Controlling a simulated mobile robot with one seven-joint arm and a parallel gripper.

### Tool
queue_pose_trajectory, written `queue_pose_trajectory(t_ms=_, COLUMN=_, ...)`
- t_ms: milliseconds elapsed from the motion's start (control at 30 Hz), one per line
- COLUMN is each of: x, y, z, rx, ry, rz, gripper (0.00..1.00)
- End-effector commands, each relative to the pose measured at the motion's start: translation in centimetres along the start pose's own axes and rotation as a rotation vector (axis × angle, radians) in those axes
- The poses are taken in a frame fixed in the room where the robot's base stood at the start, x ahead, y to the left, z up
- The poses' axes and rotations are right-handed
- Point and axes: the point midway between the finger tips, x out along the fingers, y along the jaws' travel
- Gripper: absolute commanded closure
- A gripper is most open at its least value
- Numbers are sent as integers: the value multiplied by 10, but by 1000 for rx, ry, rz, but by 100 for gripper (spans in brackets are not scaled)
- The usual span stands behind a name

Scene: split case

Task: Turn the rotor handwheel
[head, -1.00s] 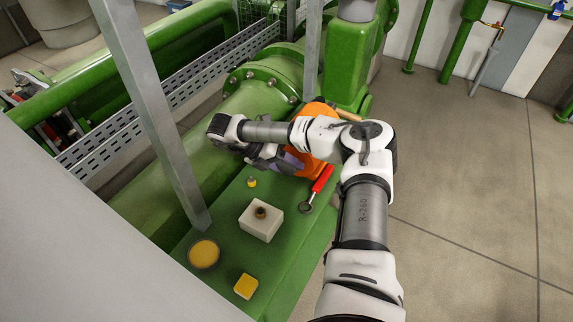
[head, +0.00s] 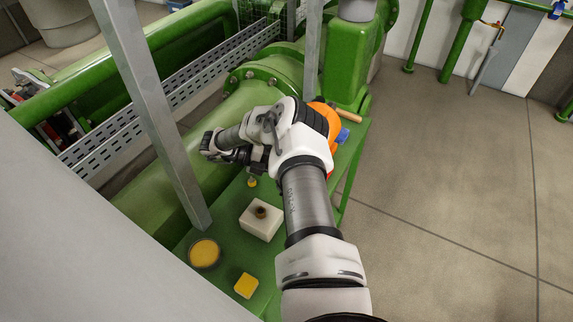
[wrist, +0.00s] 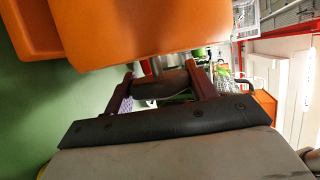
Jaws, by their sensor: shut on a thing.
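An orange housing (head: 331,118) sits on the green bench, largely hidden behind my arm in the head view. It fills the top of the wrist view (wrist: 150,35). My gripper (wrist: 165,82) has its two dark red fingers apart, just below the orange surface, with a dark rounded piece (wrist: 158,89) between them. I take this piece as part of the rotor handwheel; the rest of the wheel is not clearly visible. In the head view the fingers are hidden by my arm.
On the green bench (head: 225,262) stand a white block (head: 260,222) with a brown round piece, a yellow-filled round dish (head: 204,254), a yellow block (head: 246,286) and a small yellow piece (head: 252,183). A grey post (head: 160,130) rises close left. A wooden handle (head: 348,116) lies behind.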

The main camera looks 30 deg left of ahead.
Motion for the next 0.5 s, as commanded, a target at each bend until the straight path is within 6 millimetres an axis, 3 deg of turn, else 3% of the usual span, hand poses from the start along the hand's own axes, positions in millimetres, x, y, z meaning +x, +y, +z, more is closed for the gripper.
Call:
queue_pose_trajectory(t_ms=267, x=0, y=1, z=-2, rx=-5, ry=2, rz=-2, gripper=67)
queue_pose_trajectory(t_ms=300, x=1, y=1, z=-2, rx=-5, ry=2, rz=-2, gripper=41)
queue_pose_trajectory(t_ms=433, x=0, y=1, z=-1, rx=-4, ry=2, rz=-1, gripper=24)
queue_pose_trajectory(t_ms=500, x=0, y=1, z=-1, rx=-4, ry=1, rz=-1, gripper=22)
